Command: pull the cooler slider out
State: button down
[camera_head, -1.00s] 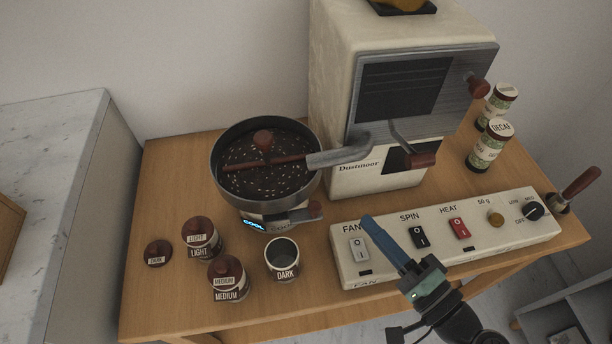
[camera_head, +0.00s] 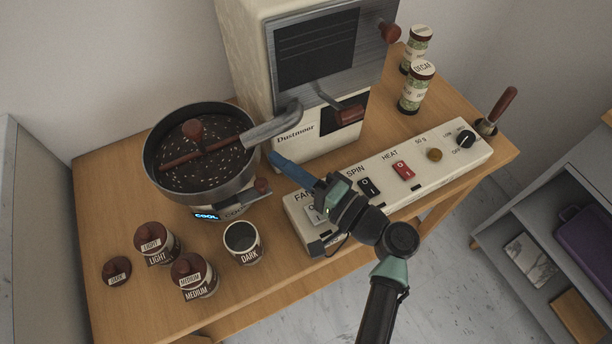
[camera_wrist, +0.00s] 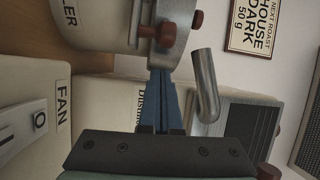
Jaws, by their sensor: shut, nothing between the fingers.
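The cooler (camera_head: 200,185) is a round dark pan with beans on a pale base, at the left of the wooden table. In the head view the fingertips appear slightly above and right of the slider knob; contact cannot be told.
The switch panel (camera_head: 440,172) lies under and right of my gripper. The roaster (camera_head: 245,60) stands behind, its metal chute (camera_head: 272,125) close above the fingers. Labelled canisters, including the DARK cup (camera_head: 242,255), stand in front of the cooler.

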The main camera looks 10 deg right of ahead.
aim_at(266, 188)
jog(key=shift+s+a+p, duration=0.35)
jog(key=shift+s+a, duration=0.2)
jog(key=shift+a, duration=0.3)
jog(key=shift+s+a, duration=0.1)
jog(key=shift+s, duration=0.6)
jog(key=shift+s, duration=0.1)
jog(key=s, duration=0.1)
jog(key=s+d, duration=0.1)
jog(key=s, duration=0.1)
jog(key=s+p, duration=0.1)
jog(key=shift+s+d+f, duration=0.1)
jog(key=shift+s+d, duration=0.15)
jog(key=shift+s, duration=0.1)
